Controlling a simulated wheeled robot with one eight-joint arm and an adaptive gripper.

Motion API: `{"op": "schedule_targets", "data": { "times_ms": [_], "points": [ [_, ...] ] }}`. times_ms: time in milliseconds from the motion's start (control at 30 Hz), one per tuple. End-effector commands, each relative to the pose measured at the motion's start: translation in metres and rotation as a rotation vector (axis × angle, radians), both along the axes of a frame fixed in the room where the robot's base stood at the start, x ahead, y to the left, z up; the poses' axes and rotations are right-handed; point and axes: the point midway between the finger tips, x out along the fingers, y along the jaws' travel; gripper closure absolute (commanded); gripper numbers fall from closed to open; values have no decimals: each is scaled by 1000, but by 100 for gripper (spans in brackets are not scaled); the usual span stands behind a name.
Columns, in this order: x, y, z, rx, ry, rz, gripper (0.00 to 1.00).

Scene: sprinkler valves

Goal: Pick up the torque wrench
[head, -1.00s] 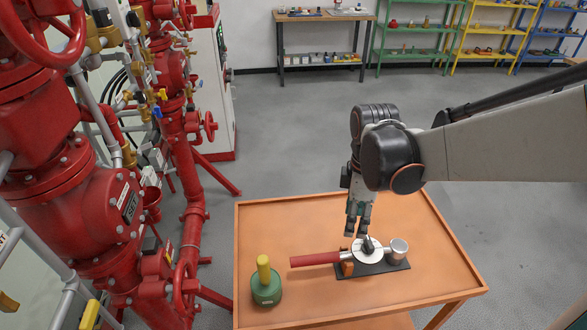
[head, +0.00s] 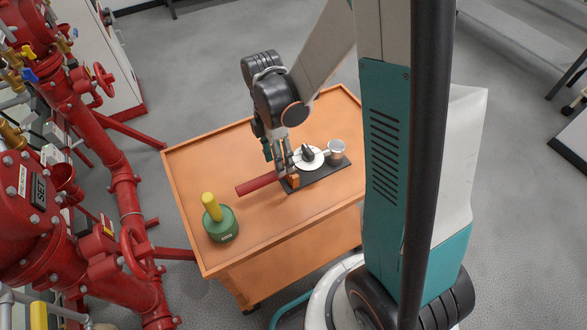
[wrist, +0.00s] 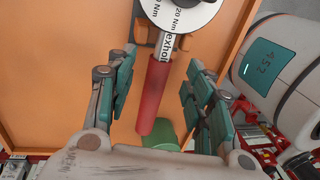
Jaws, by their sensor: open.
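The torque wrench has a red handle (head: 258,183), a white round dial (head: 309,160) and a silver shaft. It lies across a dark stand (head: 320,173) with an orange support (head: 292,183) on the cart top. In the wrist view the red handle (wrist: 153,95) runs between the open fingers, with the lettered shaft and dial at the top. My gripper (head: 282,163) points down over the wrench near where handle and shaft meet. It also shows in the wrist view (wrist: 160,68), its teal-padded fingers apart on both sides and clear of the handle. I cannot tell its exact height above the handle.
The orange cart (head: 195,170) has a raised rim. A silver cup (head: 337,149) sits at the stand's right end. Red pipes and valves (head: 95,130) stand left of the cart.

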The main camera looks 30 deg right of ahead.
Motion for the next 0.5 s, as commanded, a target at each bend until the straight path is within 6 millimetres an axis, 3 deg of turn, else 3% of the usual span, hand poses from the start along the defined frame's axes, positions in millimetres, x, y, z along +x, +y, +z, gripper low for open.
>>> {"op": "schedule_targets", "data": {
  "times_ms": [167,500],
  "points": [
    [-2,2,-9,0,0,0,52],
    [-11,8,-52,1,1,0,52]
  ]
}}
